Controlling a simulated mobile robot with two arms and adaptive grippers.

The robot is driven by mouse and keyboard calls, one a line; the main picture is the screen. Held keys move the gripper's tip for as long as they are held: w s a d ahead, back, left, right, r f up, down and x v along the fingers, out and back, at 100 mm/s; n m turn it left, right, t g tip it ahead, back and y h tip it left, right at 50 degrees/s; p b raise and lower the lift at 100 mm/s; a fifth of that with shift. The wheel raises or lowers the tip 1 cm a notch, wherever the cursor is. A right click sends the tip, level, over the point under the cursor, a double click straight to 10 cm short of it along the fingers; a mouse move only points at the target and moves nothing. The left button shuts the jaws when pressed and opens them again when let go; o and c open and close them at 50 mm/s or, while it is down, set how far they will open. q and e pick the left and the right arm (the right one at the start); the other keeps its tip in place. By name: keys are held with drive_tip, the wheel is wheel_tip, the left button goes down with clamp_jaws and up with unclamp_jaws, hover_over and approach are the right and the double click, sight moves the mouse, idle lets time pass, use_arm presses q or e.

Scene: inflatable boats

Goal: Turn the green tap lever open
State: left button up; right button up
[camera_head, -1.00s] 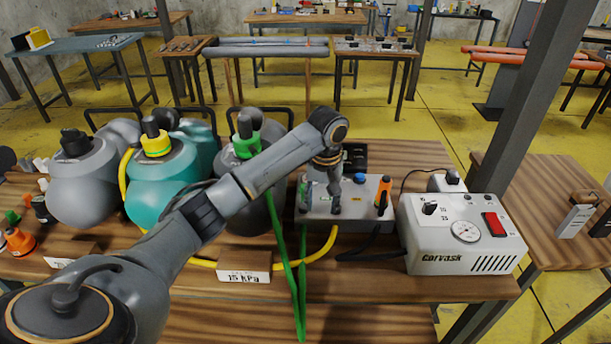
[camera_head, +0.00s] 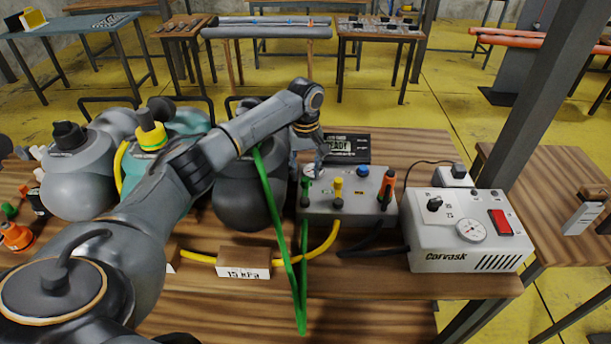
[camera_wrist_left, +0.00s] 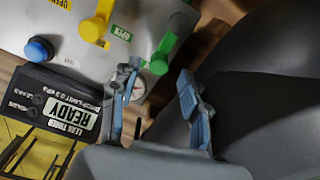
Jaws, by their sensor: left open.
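The grey valve box (camera_head: 345,212) sits on the bench with green, yellow and orange tap levers. The green tap lever (camera_head: 307,188) is at its left end; in the left wrist view (camera_wrist_left: 163,54) its rounded tip appears between the fingertip ends, just beyond them. An "OPEN" label is beside it. My left gripper (camera_head: 314,160) is behind the box's left part, fingers pointing down. In the left wrist view its two blue-grey fingers (camera_wrist_left: 160,74) are spread with nothing held. Whether a finger touches the lever cannot be told. My right gripper is not in view.
The leak timer (camera_head: 345,147) reading "READY" stands behind the box. A white pump unit (camera_head: 466,232) is at the right. A dark rounded inflatable (camera_head: 245,190) is close left of the box. Green (camera_head: 285,240) and yellow (camera_head: 322,243) hoses run in front.

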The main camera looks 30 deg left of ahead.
sight(306, 179)
use_arm(q)
wheel_tip(306, 179, down, 3)
drive_tip(key=shift+r, duration=0.1)
drive_tip(key=shift+f, duration=0.2)
clamp_jaws()
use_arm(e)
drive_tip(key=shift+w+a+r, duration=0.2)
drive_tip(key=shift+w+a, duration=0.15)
use_arm(q)
drive_tip(key=shift+d, duration=0.1)
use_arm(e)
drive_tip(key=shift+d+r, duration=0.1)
